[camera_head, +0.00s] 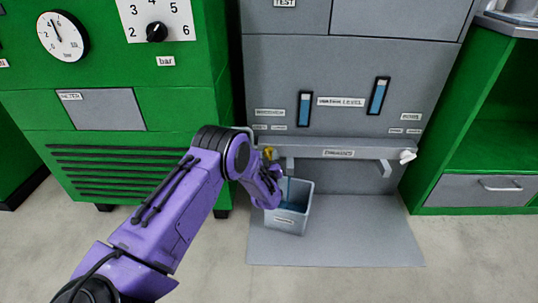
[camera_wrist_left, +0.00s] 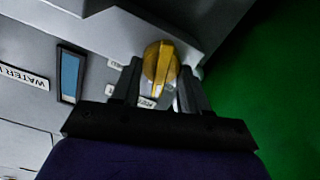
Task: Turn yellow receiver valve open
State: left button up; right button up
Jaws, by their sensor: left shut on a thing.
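The yellow receiver valve (camera_wrist_left: 160,63) is a round yellow knob on the grey panel. In the left wrist view it sits between the two fingers of my left gripper (camera_wrist_left: 160,88), which is shut on it. In the head view only a small bit of the yellow valve (camera_head: 268,153) shows at the left end of the grey shelf, mostly behind my purple left arm. My left gripper (camera_head: 270,172) is at the valve there, its fingers largely hidden. My right gripper is not in view.
A grey bin (camera_head: 298,210) with blue inside stands below the spout, close to my left gripper. A white valve (camera_head: 407,156) is at the shelf's right end. Two blue level gauges (camera_head: 378,96) are above. A green cabinet (camera_head: 130,160) stands left.

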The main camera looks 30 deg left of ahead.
pick_arm(q)
jog(key=n, duration=0.5)
jog(key=shift+s+f+p, duration=0.1)
jog(key=shift+f+p, duration=0.1)
jog(key=shift+p, duration=0.15)
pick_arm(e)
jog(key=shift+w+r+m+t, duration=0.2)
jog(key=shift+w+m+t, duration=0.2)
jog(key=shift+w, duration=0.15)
pick_arm(q)
jog(key=shift+n, duration=0.3)
jog(key=o, duration=1)
jog(key=p+v, duration=0.4)
jog(key=v, duration=0.6)
jog(key=shift+s+d+p, duration=0.1)
jog(key=shift+s+p, duration=0.15)
jog(key=shift+p, duration=0.05)
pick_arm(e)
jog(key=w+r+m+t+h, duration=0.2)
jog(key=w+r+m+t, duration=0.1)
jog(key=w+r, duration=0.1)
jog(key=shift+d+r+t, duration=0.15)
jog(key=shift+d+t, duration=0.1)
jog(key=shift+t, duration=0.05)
pick_arm(q)
jog(key=shift+r, duration=0.1)
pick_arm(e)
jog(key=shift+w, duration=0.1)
